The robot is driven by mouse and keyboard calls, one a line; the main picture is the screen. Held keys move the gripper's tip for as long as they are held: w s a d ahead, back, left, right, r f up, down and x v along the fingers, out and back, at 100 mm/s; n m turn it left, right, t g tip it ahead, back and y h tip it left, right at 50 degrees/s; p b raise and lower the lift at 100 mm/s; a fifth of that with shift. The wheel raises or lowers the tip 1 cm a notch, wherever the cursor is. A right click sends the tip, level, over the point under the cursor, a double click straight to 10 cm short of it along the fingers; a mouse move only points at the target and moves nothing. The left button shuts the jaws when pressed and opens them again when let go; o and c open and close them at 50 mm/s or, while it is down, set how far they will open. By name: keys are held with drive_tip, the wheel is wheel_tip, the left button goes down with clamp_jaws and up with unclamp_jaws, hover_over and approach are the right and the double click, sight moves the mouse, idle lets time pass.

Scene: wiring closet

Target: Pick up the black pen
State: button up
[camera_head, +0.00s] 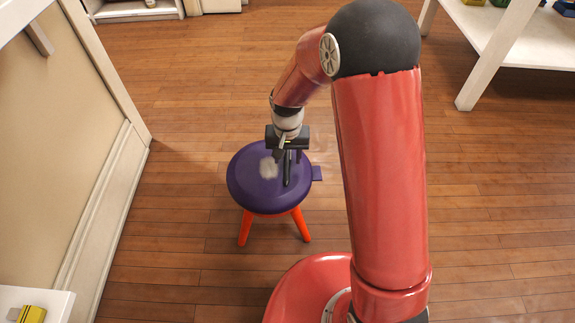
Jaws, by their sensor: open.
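A round purple stool (243,192) with orange legs stands on the wooden floor in the head view. A thin dark upright shape in the picture, which looks like the black pen (286,175), shows on the seat, right under my gripper. My gripper (287,158) is open and points down over the seat, with its fingers to either side of the pen's upper part in the picture. I cannot tell whether the fingers touch the pen. The pen's upper end is partly hidden by the gripper.
A small pale, whitish object (268,167) lies on the seat left of the pen. A white shelf unit (490,45) stands at upper right. A yellow object (32,314) is at lower left. The floor around is clear.

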wheel_tip(320, 180, down, 2)
drive_tip(key=shift+f, duration=0.2)
clamp_jaws()
drive_tip(key=shift+r, duration=0.2)
